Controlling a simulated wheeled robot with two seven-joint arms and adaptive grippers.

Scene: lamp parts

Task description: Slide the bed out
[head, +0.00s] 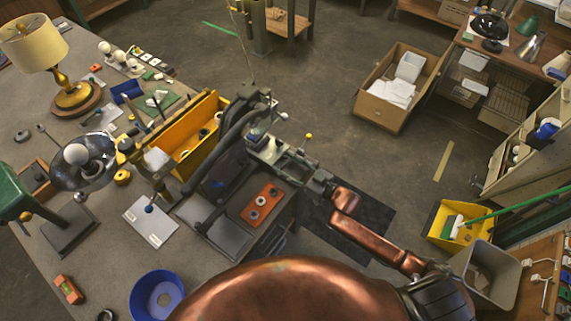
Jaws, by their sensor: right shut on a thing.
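A dark bench machine (222,182) stands at the right edge of the grey workbench. The fingertips are small here and partly hidden against the metal. My copper right arm reaches in from the lower right. My left gripper is not in view.
A brass lamp (76,95), yellow bin (190,152), blue bowl (157,296) and orange plate (261,203) crowd the workbench around the machine. Right of the arm, a yellow tray (437,217) and a grey bin (497,262) stand low. The floor beyond the bed is clear up to a cardboard box (376,110).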

